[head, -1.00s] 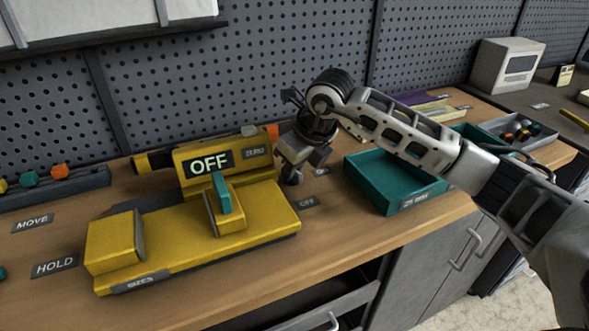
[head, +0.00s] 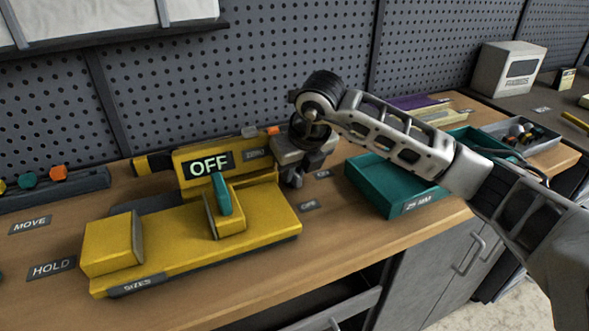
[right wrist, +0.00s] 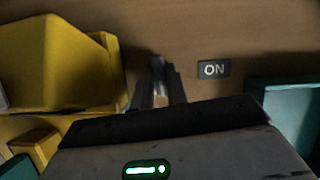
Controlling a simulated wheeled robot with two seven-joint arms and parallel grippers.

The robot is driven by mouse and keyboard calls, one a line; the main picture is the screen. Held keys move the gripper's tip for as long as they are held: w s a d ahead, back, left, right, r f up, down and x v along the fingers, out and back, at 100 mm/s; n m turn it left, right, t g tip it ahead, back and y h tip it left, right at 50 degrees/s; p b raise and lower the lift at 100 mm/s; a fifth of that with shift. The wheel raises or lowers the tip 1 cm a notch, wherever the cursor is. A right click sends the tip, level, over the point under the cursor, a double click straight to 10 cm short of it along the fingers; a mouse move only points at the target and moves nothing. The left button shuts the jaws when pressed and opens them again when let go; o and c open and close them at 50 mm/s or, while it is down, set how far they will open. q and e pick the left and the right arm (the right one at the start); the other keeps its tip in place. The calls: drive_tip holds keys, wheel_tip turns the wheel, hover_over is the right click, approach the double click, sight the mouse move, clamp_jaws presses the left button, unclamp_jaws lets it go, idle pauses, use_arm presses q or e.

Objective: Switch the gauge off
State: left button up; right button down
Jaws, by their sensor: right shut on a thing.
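The yellow gauge (head: 262,212) lies on the workbench, and its display (head: 208,163) reads OFF. A teal slider piece (head: 221,195) stands on it in a yellow carriage. My right gripper (head: 293,181) is at the gauge's right end, beside the ON label (head: 323,174) and above the OFF label (head: 309,205). In the right wrist view its fingers (right wrist: 160,88) are close together around a small light part, likely the gauge's switch, mostly hidden. The ON label (right wrist: 213,69) lies to their right there. My left gripper is not in view.
A teal tray (head: 412,202) stands right of the gripper, with a grey bin (head: 545,140) of small parts behind it. MOVE (head: 30,224) and HOLD (head: 51,268) labels lie at the left. A pegboard (head: 270,60) closes off the back.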

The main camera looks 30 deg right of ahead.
drive_tip(key=c, duration=1.4)
unclamp_jaws()
drive_tip(key=v, duration=1.6)
drive_tip(key=shift+s, duration=0.1)
